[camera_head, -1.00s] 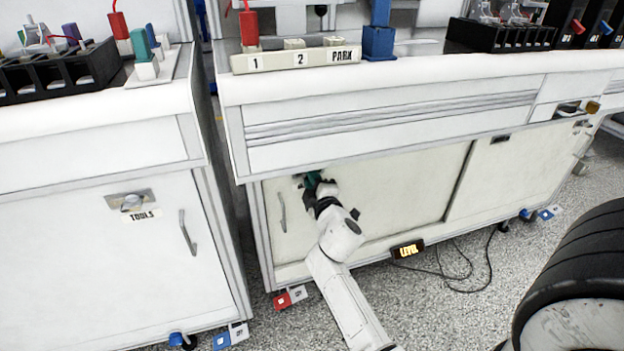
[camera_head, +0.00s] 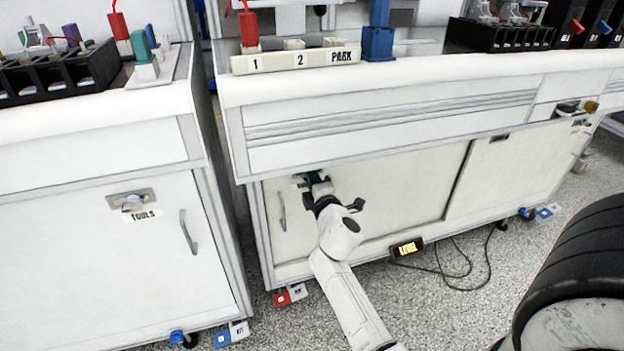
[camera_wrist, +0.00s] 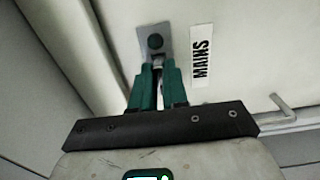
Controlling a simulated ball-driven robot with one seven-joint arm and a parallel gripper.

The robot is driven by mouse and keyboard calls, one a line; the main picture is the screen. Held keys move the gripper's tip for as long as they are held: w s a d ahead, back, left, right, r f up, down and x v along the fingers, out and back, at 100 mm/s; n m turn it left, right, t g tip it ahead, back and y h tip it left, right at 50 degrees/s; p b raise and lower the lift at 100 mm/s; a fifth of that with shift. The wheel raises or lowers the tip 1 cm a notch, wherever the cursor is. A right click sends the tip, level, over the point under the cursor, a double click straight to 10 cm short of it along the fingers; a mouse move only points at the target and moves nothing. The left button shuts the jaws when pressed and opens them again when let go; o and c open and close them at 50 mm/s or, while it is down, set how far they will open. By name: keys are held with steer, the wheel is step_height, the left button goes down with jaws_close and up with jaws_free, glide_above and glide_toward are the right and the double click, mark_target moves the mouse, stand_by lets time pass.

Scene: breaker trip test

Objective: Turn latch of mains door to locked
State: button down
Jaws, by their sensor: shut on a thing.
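The mains door (camera_head: 385,190) is a pale cabinet door under the middle bench. In the wrist view its MAINS label (camera_wrist: 202,55) is beside the latch (camera_wrist: 156,42), a grey plate with a dark round pivot. My gripper (camera_wrist: 158,75) has green fingers shut on the latch's handle just below the pivot. The handle is mostly hidden between the fingers. In the head view my gripper (camera_head: 312,178) is at the door's upper left and hides most of the latch.
The mains door's handle (camera_head: 282,212) is left of my gripper; it also shows in the wrist view (camera_wrist: 275,110). A TOOLS door (camera_head: 95,255) is on the left cabinet. A lit box (camera_head: 407,248) with cables lies at the cabinet's base. A black tyre (camera_head: 575,270) is at lower right.

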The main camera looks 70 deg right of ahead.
steer(key=shift+a, duration=0.1)
steer(key=c, duration=1.1)
jaws_free()
steer(key=shift+c, duration=0.2)
steer(key=b+v, duration=0.2)
steer(key=v, duration=0.8)
steer(key=shift+s+a, duration=0.25)
steer(key=shift+s, duration=0.05)
steer(key=shift+f, duration=0.1)
